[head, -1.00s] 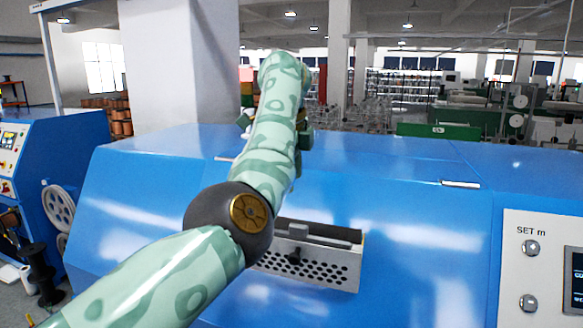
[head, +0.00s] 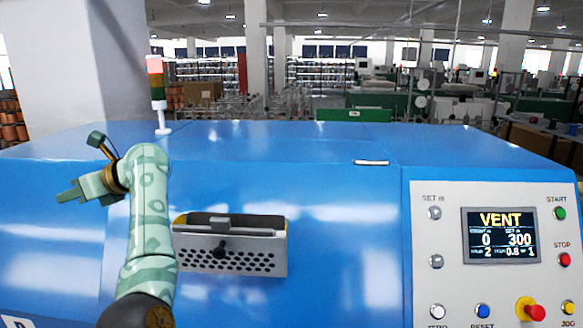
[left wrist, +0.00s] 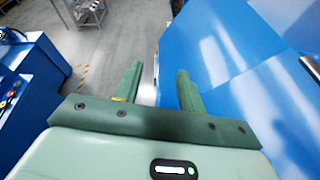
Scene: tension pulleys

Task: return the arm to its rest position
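My left arm comes up from the bottom left of the head view, in front of the blue machine (head: 330,165). My left gripper (head: 72,192) is at the left, raised before the machine's front and pointing left. In the left wrist view its two fingers (left wrist: 157,92) stand apart with nothing between them. Floor and the machine's blue side show past them. My right arm and right gripper are not in view.
A perforated metal vent box (head: 228,258) juts from the machine's front. The control panel (head: 495,250) at the right reads VENT. A signal light (head: 157,92) stands on top. In the wrist view another blue machine (left wrist: 40,75) stands left, with grey floor (left wrist: 118,50) between.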

